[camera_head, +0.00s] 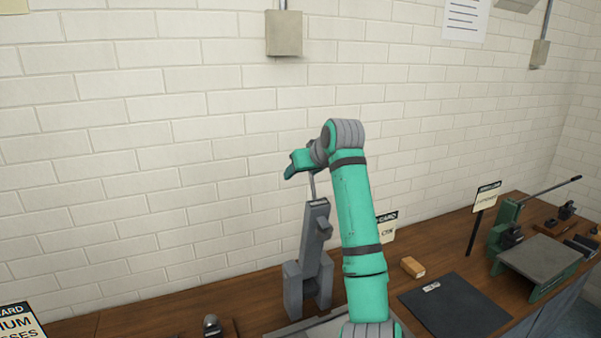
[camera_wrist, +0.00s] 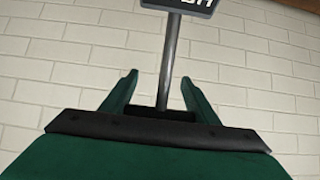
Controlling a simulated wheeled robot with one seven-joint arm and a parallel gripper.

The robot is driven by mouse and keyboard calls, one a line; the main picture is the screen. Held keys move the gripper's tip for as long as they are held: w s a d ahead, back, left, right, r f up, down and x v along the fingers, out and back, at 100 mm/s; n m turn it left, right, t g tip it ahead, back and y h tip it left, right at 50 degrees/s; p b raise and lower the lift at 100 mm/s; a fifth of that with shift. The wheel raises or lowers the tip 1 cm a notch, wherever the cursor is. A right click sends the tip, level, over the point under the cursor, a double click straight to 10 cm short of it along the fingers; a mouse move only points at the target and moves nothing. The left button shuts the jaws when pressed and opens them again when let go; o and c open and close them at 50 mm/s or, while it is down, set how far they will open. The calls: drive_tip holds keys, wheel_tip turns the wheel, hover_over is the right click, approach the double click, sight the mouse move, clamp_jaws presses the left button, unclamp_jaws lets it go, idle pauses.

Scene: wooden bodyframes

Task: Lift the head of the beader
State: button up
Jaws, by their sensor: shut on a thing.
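The beader, as far as I can tell, is the grey upright machine (camera_head: 310,250) on the wooden bench, left of my arm. A thin grey rod (camera_head: 312,184) rises from its top to my gripper (camera_head: 298,166). In the wrist view the rod (camera_wrist: 171,55) runs between the two green fingers of my gripper (camera_wrist: 158,86), up to a dark plate (camera_wrist: 190,5) with white letters, cut off by the frame's top. My gripper is shut on the rod. The exact contact is hidden in the head view. My arm hides what lies right behind it.
The wooden bench (camera_head: 165,318) runs along a white brick wall. Right of my arm are an orange block (camera_head: 412,267), a dark mat (camera_head: 458,308) and a green machine (camera_head: 535,260) with a long lever. A card sign (camera_head: 386,228) is partly behind my arm.

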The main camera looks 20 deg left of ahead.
drive_tip(key=shift+s+d+f, duration=0.1)
drive_tip(key=shift+f, duration=0.3)
drive_tip(key=o, duration=1.5)
drive_tip(key=shift+r, duration=0.25)
drive_tip(key=v, duration=1)
drive_tip(key=shift+s+r, duration=0.2)
